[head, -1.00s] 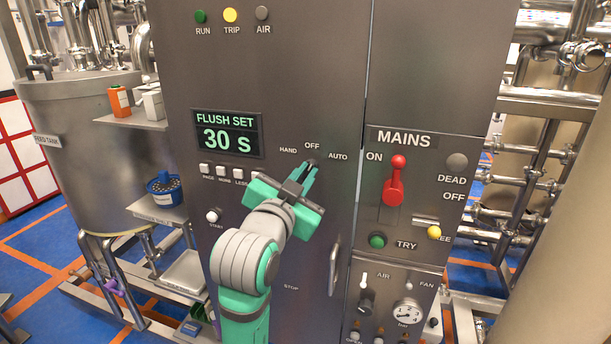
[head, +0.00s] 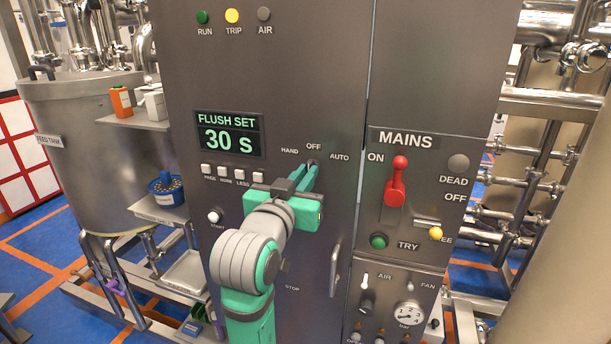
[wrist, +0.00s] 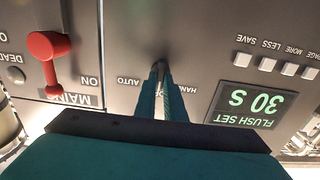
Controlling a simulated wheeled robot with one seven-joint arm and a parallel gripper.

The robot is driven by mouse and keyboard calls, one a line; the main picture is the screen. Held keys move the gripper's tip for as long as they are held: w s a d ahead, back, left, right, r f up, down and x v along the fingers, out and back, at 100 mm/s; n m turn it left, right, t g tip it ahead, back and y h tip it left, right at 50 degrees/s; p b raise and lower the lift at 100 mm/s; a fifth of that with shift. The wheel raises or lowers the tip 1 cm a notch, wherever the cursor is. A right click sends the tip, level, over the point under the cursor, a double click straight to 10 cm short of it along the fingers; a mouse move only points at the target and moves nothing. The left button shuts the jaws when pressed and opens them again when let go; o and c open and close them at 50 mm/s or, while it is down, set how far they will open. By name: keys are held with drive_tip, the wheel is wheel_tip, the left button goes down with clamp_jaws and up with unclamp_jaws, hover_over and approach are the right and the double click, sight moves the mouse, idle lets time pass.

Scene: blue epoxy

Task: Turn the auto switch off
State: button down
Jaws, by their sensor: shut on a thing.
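The auto switch is a small dark selector knob (head: 314,162) on the grey cabinet, under the labels HAND, OFF and AUTO. My gripper (head: 308,174) is in front of it, its green fingers close together and shut on the knob. In the wrist view the picture is upside down; the fingertips (wrist: 160,72) meet at the dark knob (wrist: 158,65). The fingers hide most of the knob, so I cannot tell exactly which label it points to. The OFF label (head: 313,147) stands straight above it and AUTO (head: 339,157) to its right.
Right of the knob is the MAINS panel with a red lever (head: 396,182). A display (head: 228,134) reading FLUSH SET 30 S and several small buttons are to the left. A vertical handle (head: 335,270) sticks out below right of my gripper.

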drive_tip(key=c, duration=1.8)
unclamp_jaws()
drive_tip(key=shift+c, duration=0.2)
drive_tip(key=v, duration=1)
drive_tip(key=shift+s, duration=0.4)
drive_tip(key=shift+a, duration=0.1)
